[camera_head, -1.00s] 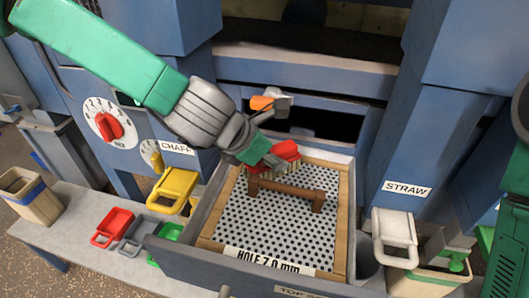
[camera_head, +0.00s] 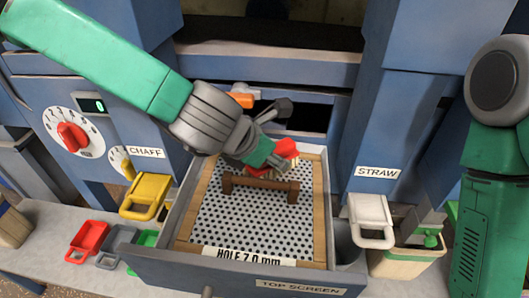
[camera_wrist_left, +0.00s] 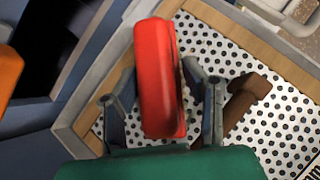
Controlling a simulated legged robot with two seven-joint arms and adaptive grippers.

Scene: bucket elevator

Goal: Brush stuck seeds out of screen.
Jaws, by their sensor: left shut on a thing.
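The screen (camera_head: 245,225) is a white perforated sheet in a wooden frame, lying in the open drawer labelled TOP SCREEN. A brown bar-shaped handle (camera_head: 262,184) stands on the screen. My left gripper (camera_head: 275,160) is shut on a red brush (camera_head: 287,147) with pale bristles, over the far part of the screen behind the handle. The left wrist view shows the red brush (camera_wrist_left: 158,75) between both fingers, with the handle (camera_wrist_left: 243,100) to its right. Whether the bristles touch the screen is unclear. I cannot make out any stuck seeds. My right gripper is not visible.
The drawer's grey walls (camera_head: 190,205) surround the screen. A yellow scoop (camera_head: 146,195), red (camera_head: 88,238) and green trays stand left. An orange handle (camera_head: 241,99) is behind the drawer.

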